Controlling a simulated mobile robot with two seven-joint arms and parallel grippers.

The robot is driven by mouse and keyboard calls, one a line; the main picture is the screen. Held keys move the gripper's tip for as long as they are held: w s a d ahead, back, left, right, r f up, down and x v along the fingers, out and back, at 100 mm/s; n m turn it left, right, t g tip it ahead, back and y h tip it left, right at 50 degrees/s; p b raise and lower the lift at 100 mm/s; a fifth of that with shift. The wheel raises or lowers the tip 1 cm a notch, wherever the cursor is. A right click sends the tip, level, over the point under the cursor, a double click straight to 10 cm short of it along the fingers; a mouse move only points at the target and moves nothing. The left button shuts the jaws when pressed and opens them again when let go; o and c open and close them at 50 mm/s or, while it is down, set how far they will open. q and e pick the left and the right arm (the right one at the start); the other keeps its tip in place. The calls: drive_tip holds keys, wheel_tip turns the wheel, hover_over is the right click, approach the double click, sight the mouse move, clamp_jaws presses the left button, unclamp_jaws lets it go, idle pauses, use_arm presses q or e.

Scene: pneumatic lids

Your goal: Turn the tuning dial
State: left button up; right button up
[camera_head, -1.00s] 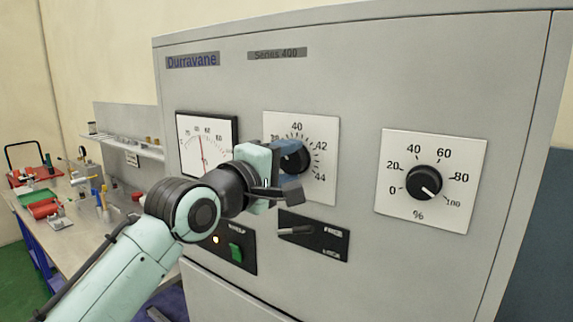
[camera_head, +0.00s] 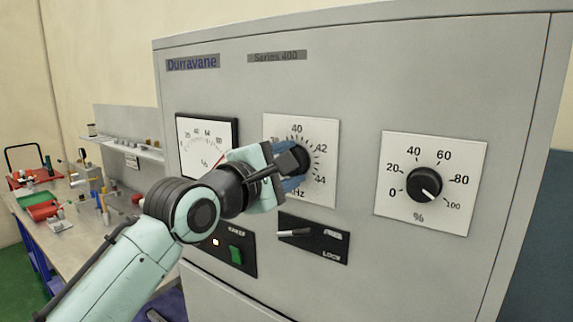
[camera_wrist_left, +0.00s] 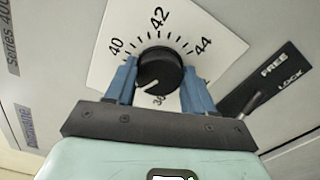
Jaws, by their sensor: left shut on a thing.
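The tuning dial (camera_head: 302,157) is a black round knob on a white plate (camera_head: 325,128) marked around 40, 42 and 44, with Hz below. My left gripper (camera_head: 296,166) is at the dial, its blue fingers on either side of the knob. In the left wrist view the dial (camera_wrist_left: 160,68) sits between the two fingers (camera_wrist_left: 160,84), which are shut on it. A pale mark on the knob points to the lower left, near a partly hidden number. The gripper covers part of the scale in the head view. My right gripper is not in view.
A needle meter (camera_head: 207,135) is left of the dial, partly hidden by my gripper. A % knob (camera_head: 425,183) is at right. A FREE/LOCK lever (camera_head: 294,233) and a panel with a green button (camera_head: 236,254) are below. A cluttered workbench (camera_head: 112,240) stands at left.

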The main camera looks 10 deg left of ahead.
use_arm(q)
drive_tip(key=o, duration=1)
drive_tip(key=shift+o, duration=0.2)
drive_tip(key=b+v, duration=0.3)
drive_tip(key=v, duration=1)
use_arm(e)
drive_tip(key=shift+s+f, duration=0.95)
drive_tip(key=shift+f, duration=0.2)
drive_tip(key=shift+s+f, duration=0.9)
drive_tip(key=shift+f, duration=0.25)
use_arm(q)
drive_tip(key=shift+s, duration=0.15)
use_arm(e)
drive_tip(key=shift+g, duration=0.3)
